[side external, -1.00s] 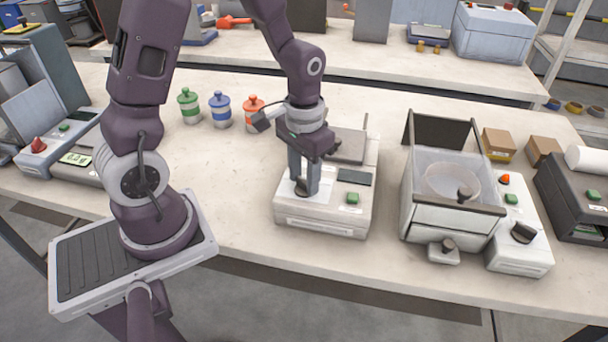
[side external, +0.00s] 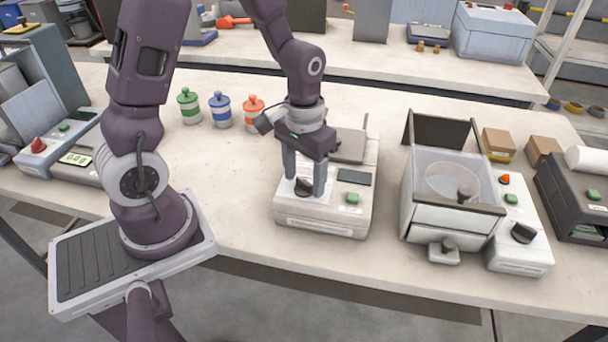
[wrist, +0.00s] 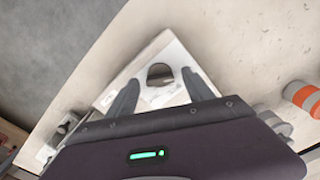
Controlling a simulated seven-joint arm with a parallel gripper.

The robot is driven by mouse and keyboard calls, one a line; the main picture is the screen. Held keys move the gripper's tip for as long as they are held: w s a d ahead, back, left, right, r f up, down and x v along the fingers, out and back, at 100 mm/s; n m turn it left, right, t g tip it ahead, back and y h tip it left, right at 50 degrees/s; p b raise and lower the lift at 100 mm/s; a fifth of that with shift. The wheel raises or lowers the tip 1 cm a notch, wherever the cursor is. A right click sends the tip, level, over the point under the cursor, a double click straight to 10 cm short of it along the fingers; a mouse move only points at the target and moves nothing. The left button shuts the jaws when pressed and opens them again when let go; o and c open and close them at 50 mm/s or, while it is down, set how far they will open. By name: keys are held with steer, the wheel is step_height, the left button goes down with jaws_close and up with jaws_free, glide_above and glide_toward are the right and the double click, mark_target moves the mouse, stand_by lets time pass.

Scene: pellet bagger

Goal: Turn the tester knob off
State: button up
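The tester (side external: 325,215) is a white box with a dark display, a green button (side external: 353,198) and a dark round knob (side external: 304,187) on its front left. My gripper (side external: 305,184) is over the knob with its two fingers spread, one on each side. In the wrist view the knob (wrist: 160,73) shows between the open fingertips of my gripper (wrist: 163,88), with clear gaps on both sides. Its raised grip runs roughly across that picture. I cannot tell how close the fingertips are to the tester's top.
Right of the tester stands a white machine with a clear bin (side external: 452,180) and its own dark knobs. Green, blue (side external: 220,110) and orange-lidded jars stand behind left. A dark printer-like box (side external: 575,200) is at far right. The bench front between machines is clear.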

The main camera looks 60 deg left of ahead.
mark_target(304, 181)
step_height(304, 181, up, 7)
steer(key=shift+r, duration=0.2)
steer(key=s+d+r+m+t, duration=0.1)
steer(key=s+d+r+t, duration=0.1)
steer(key=s+r, duration=0.4)
steer(key=s+d+r+m+t, duration=0.2)
steer(key=s+r+t, duration=0.1)
steer(key=s+r, duration=0.2)
steer(key=shift+s+d+r+t, duration=0.25)
steer(key=shift+s+r+t, duration=0.1)
steer(key=shift+s, duration=0.85)
